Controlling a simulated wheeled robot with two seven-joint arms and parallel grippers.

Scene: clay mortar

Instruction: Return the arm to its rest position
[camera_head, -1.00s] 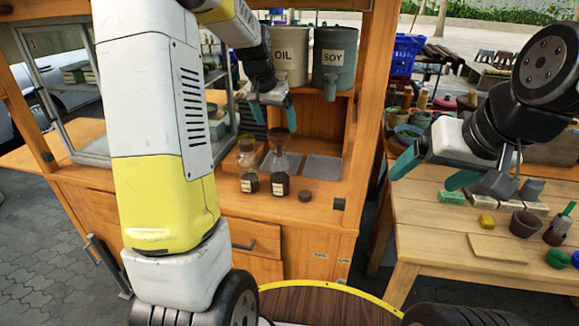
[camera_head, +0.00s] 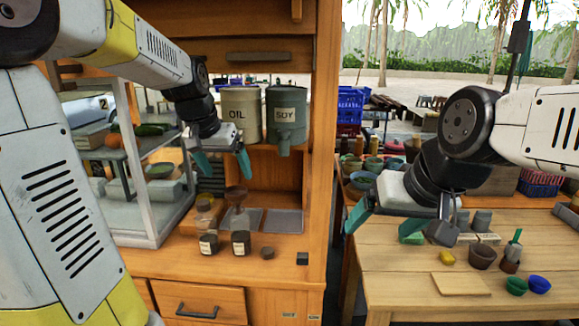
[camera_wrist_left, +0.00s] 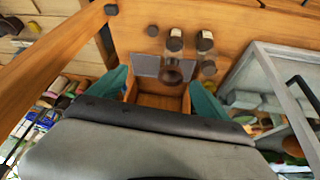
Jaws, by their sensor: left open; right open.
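My left gripper (camera_head: 223,164) is open and empty in the head view.
Two dark-based jars (camera_head: 240,232) stand on the counter, one with a funnel. OIL (camera_head: 241,115) and SOY (camera_head: 286,115) containers sit on the shelf. A glass case (camera_head: 150,200) stands at left. The wooden table (camera_head: 400,290) holds a mortar (camera_head: 483,257), bowls and a board (camera_head: 460,284).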

